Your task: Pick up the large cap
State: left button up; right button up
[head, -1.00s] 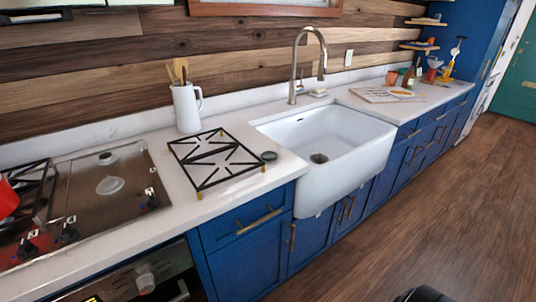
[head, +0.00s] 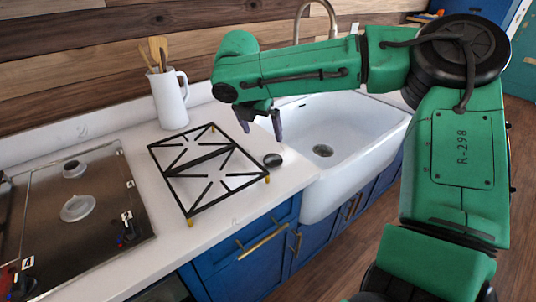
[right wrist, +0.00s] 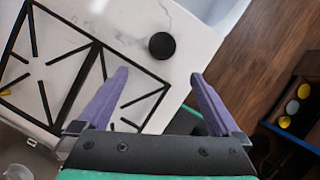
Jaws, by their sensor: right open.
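A small round black cap (head: 272,160) lies flat on the white counter beside the right corner of the black grate (head: 208,196); I take it for the large cap. It also shows in the right wrist view (right wrist: 162,46), beyond the fingertips and roughly centred between them. My right gripper (head: 261,124) is open and empty, above the counter near the cap, with purple fingers pointing down. The right wrist view shows the fingers (right wrist: 160,76) spread apart, not touching the cap. My left gripper is not in view.
The white sink (head: 360,125) lies right of the cap. A white jug (head: 170,100) with wooden utensils stands behind the grate. The steel cooktop (head: 100,215) with bare burners is at left.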

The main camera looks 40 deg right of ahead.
send_near(273, 158)
jog(key=s, duration=0.1)
jog(key=x, duration=0.3)
jog(key=p+x, duration=0.1)
jog(key=x, duration=0.4)
jog(key=shift+w+f, duration=0.2)
jog(key=shift+w, duration=0.2)
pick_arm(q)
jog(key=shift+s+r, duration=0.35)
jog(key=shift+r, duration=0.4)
pick_arm(e)
jog(key=c, duration=1.3)
